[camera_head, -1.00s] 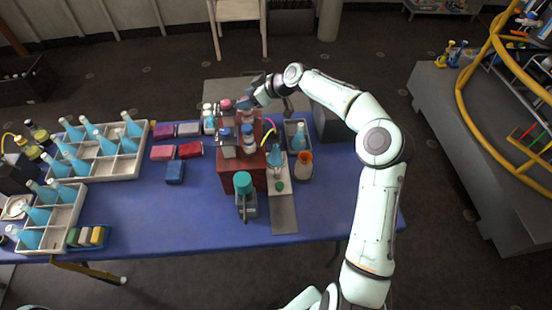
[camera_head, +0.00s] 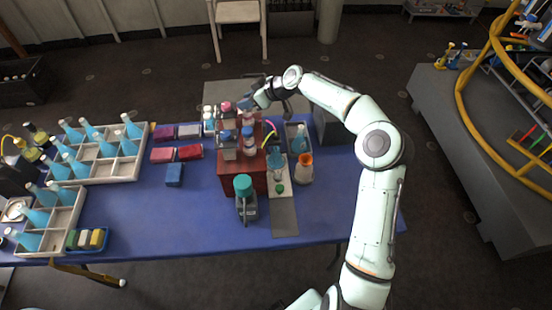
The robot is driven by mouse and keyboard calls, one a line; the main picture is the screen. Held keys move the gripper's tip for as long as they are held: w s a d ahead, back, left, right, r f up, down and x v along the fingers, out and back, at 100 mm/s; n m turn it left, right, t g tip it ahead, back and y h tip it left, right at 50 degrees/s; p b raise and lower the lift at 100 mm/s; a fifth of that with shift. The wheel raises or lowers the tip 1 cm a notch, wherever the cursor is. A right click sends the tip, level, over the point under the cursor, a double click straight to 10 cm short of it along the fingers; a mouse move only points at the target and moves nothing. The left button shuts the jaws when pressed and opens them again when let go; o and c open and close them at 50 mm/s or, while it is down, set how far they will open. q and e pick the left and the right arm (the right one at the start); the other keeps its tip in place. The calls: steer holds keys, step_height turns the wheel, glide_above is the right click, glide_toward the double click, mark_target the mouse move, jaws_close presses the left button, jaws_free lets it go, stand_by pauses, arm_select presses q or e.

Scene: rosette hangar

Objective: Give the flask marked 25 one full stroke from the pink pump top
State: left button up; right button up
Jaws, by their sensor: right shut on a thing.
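A dark red stand (camera_head: 228,181) on the blue table holds several pump bottles. The pump top with the pink cap (camera_head: 226,106) is at its back left. My right gripper (camera_head: 249,103) reaches over the stand's back right from the right. It is shut on a bottle there, whose top is mostly hidden by the fingers. A flask with blue liquid (camera_head: 275,160) stands just right of the stand, and another blue flask (camera_head: 299,138) stands in a grey tray behind it. No mark 25 is legible on any flask. My left gripper is out of view.
Trays (camera_head: 147,164) of blue flasks fill the left. Red, purple and blue blocks (camera_head: 190,151) lie between. The table's front middle is clear.

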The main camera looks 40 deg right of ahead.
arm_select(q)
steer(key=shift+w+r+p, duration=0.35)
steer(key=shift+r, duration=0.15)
arm_select(e)
steer(key=shift+d+r, duration=0.1)
steer(key=shift+r, duration=1.35)
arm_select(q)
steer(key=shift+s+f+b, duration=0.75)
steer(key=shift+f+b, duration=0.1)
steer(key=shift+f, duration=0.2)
arm_select(e)
steer(key=shift+f, duration=1.6)
steer(key=o, duration=0.8)
steer(key=shift+s+r, duration=0.1)
steer(key=shift+r, duration=0.05)
steer(key=shift+r+p, duration=1.2)
steer(key=shift+r, duration=2.4)
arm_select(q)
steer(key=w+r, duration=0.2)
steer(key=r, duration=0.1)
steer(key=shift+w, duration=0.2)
arm_select(e)
steer(key=shift+f, duration=0.1)
